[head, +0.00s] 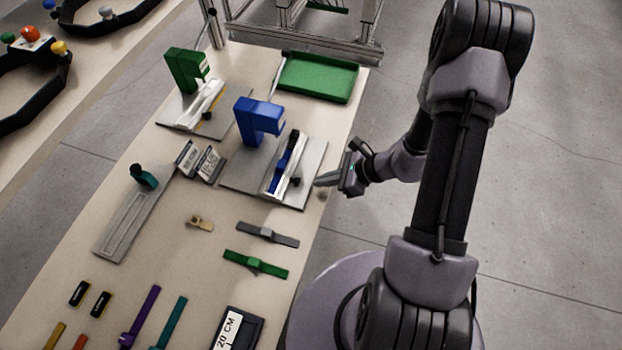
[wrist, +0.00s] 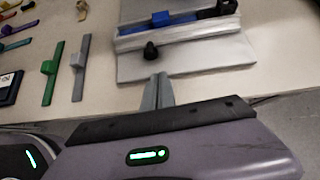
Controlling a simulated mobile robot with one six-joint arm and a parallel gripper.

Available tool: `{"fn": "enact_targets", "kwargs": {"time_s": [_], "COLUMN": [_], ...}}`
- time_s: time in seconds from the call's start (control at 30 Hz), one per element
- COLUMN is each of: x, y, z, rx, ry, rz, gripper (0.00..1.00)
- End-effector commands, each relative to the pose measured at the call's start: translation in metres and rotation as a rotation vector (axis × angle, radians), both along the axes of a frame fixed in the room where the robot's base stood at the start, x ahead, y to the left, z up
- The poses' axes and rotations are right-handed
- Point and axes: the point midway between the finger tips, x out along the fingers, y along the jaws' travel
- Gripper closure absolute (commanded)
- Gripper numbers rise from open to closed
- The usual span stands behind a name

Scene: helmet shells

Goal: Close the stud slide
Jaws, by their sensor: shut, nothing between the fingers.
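A blue C-shaped press (head: 262,118) stands on a grey metal plate (head: 241,180). In front of it is a silver slide (head: 296,182) with a blue strip and a black knob (head: 294,182) on its near side. The slide also shows in the wrist view (wrist: 190,35), with the black knob (wrist: 150,51) standing out from it. My gripper (head: 319,182) is shut and empty at the table's right edge, just right of the plate. In the wrist view the closed fingertips (wrist: 159,77) point toward the knob, with a gap between. I cannot tell how far the slide is open.
A green press (head: 187,70) with a similar slide stands further back, beside a green tray (head: 318,78). Grey (head: 267,234) and green (head: 255,264) straps lie nearer. Open floor lies right of the table.

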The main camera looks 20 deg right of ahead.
Motion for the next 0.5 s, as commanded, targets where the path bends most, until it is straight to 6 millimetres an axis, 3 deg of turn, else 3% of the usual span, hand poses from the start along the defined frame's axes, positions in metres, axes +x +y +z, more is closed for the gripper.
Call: {"fn": "enact_targets", "kwargs": {"time_s": [0.2, 0.5], "x": [0.015, 0.018], "y": [0.024, 0.028], "z": [0.002, 0.003], "rx": [-0.001, -0.001], "ry": [-0.002, -0.002], "rz": [0.001, -0.001], "gripper": [1.00, 1.00]}}
